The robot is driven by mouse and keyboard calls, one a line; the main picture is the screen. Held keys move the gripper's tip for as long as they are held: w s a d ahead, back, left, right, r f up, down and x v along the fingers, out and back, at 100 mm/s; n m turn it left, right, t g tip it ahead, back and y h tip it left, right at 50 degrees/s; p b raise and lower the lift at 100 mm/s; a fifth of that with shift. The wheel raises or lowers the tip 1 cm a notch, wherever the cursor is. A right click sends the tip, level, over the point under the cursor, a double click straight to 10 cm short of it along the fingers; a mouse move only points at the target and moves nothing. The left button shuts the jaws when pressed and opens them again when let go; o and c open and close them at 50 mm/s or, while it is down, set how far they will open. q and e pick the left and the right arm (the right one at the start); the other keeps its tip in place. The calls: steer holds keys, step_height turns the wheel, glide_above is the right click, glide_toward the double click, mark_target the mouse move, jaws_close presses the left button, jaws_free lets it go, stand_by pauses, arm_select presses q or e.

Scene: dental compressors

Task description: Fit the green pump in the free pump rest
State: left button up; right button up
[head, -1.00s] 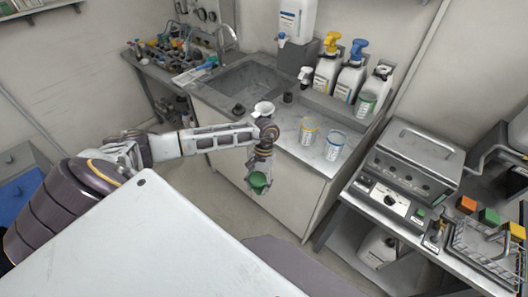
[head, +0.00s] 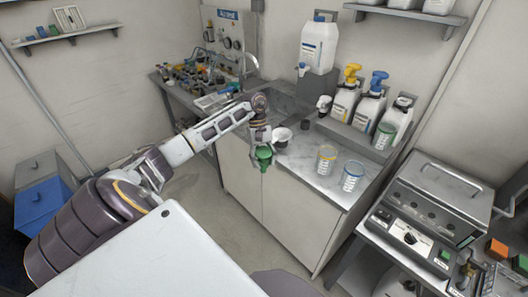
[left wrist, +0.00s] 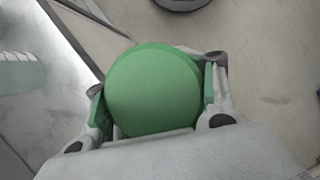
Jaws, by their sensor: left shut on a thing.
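My left gripper (head: 261,141) is shut on the green pump (head: 264,156) and holds it in front of the sink counter's front edge. The pump's round green top fills the space between the fingers in the left wrist view (left wrist: 155,90); its lower part is hidden there. A bottle with a yellow pump (head: 351,74) and one with a blue pump (head: 376,82) stand at the back of the counter. A white bottle (head: 399,120) with a dark top and no coloured pump stands at their right. I cannot tell which spot is the free pump rest. My right gripper is not in view.
On the counter (head: 310,172) are a white bowl-like piece (head: 282,135), a yellow-rimmed beaker (head: 326,158), a blue-rimmed beaker (head: 352,175) and a green beaker (head: 384,135). A grey device (head: 432,200) stands at the right. Floor in front of the cabinet is clear.

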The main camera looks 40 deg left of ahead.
mark_target(263, 147)
arm_select(q)
steer(key=r+n, duration=0.1)
steer(key=w+a+r+n, duration=0.1)
steer(key=w+a+r+n+t, duration=0.1)
steer(key=r, duration=0.1)
steer(key=shift+w+n+h, duration=0.2)
steer(key=shift+n+h, duration=0.1)
steer(key=shift+w+a+r+n+t, duration=0.2)
steer(key=shift+r+n+t, duration=0.05)
steer(key=shift+r+n, duration=0.2)
steer(key=shift+w+a+r+n+t, duration=0.2)
steer(key=shift+r+n+t, duration=0.1)
steer(key=shift+n, duration=0.15)
steer(key=shift+w+a+r+n+t, duration=0.15)
steer(key=shift+w+r+n+t, duration=0.1)
steer(key=shift+r+n, duration=0.25)
steer(key=shift+w+a+r+n+t, duration=0.15)
steer(key=shift+w+r+n, duration=0.15)
steer(key=shift+n, duration=0.4)
steer(key=w+n+t+y, duration=0.1)
steer(key=n, duration=0.4)
steer(key=r+n+t+y, duration=0.1)
steer(key=n+y, duration=0.1)
steer(key=n, duration=0.3)
steer(key=w+a+r+n+t+y, duration=0.1)
steer(key=n, duration=0.4)
steer(key=shift+w+t, duration=0.3)
steer(key=shift+t, duration=0.05)
steer(key=shift+n+y, duration=0.4)
steer(key=shift+n, duration=0.2)
